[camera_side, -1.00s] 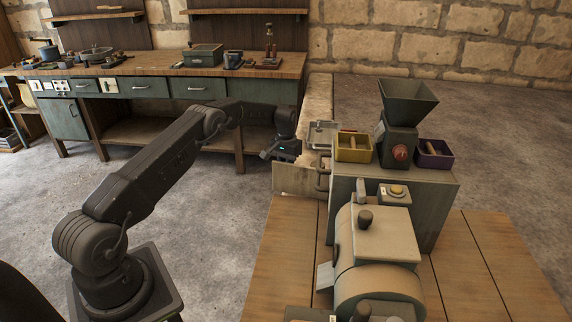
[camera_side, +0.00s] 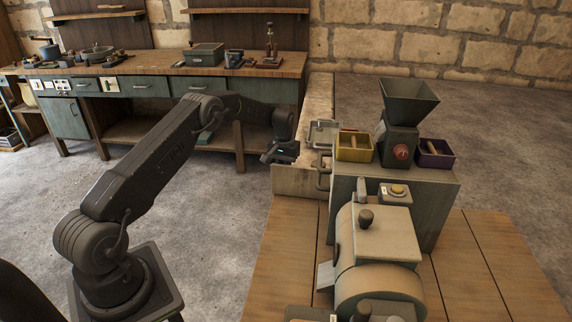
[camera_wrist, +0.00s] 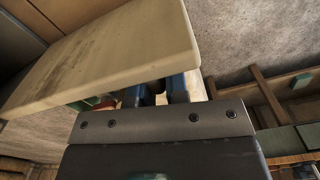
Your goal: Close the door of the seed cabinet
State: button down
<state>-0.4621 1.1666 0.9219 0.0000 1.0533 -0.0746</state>
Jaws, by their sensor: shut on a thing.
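The seed cabinet door appears to be the worn cream panel (camera_side: 296,181) left of the grey-green cabinet (camera_side: 440,203) in the side view. It also shows large, with a rounded corner, in the wrist view (camera_wrist: 110,52). My gripper (camera_side: 284,156) is at the panel's left edge in the side view. In the wrist view my gripper's blue fingers (camera_wrist: 160,91) reach up to the panel's edge, and a dark piece shows between them. The gripper is shut on part of the door; the panel hides the fingertips, so I cannot tell exactly which part.
A mill with a hopper (camera_side: 408,97), a yellow bin (camera_side: 353,155) and a purple bin (camera_side: 434,160) stand on the cabinet. A cream machine (camera_side: 379,235) stands in front on the wooden platform (camera_side: 277,240). A workbench (camera_side: 150,70) runs along the back left.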

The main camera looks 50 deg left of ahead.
jog(key=s+d+n, duration=0.5)
jog(key=s+d, duration=0.1)
jog(key=shift+n, duration=0.4)
jog(key=d+n, duration=0.1)
jog(key=d, duration=0.1)
jog(key=s+d+n, duration=0.1)
jog(key=d+n, duration=0.1)
jog(key=s+d+n, duration=0.1)
jog(key=d, duration=0.1)
jog(key=shift+s+d+n, duration=0.1)
jog(key=shift+n, duration=0.3)
jog(key=shift+d, duration=0.35)
jog(key=shift+s+d, duration=0.1)
jog(key=shift+d, duration=0.8)
jog(key=c, duration=1.1)
grip_release()
